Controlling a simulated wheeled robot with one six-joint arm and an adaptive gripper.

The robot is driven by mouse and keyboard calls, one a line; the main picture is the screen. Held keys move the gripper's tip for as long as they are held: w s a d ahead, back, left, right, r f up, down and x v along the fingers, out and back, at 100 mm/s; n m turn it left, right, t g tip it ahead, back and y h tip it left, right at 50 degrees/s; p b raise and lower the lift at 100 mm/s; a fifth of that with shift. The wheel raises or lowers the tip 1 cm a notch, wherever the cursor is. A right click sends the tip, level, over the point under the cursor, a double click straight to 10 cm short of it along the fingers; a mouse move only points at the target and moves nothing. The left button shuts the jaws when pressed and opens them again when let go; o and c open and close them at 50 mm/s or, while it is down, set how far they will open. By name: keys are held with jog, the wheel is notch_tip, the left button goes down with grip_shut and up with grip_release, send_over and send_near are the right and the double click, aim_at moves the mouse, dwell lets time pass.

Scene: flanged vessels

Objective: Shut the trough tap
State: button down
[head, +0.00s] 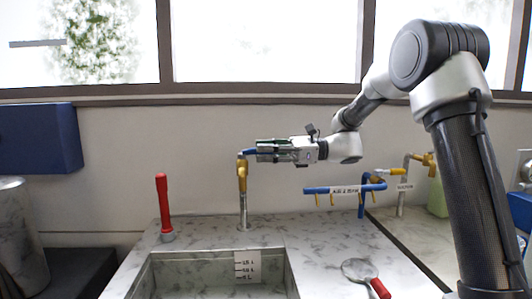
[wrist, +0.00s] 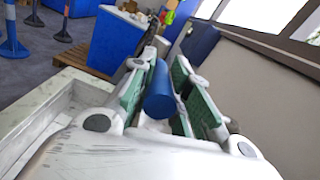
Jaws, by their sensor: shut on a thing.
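The trough tap (head: 242,178) is a brass tap on a pale upright pipe behind the sunken trough (head: 200,254). Its blue lever (head: 248,152) points to the right at the top. My gripper (head: 262,150) comes in level from the right and is shut on the lever. In the wrist view the blue lever (wrist: 159,92) lies between the green-padded fingers of my gripper (wrist: 158,75). The fingers hide part of the lever in the head view. Whether water runs cannot be told.
A red-handled upright thing (head: 163,205) stands left of the tap. A blue pipe rack (head: 345,189) and another brass tap (head: 420,159) are to the right. A magnifier with a red handle (head: 367,277) lies on the marble counter. A window sill runs above.

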jog(key=c, duration=1.3)
grip_release()
jog(key=d, duration=1.2)
jog(key=shift+w, duration=0.1)
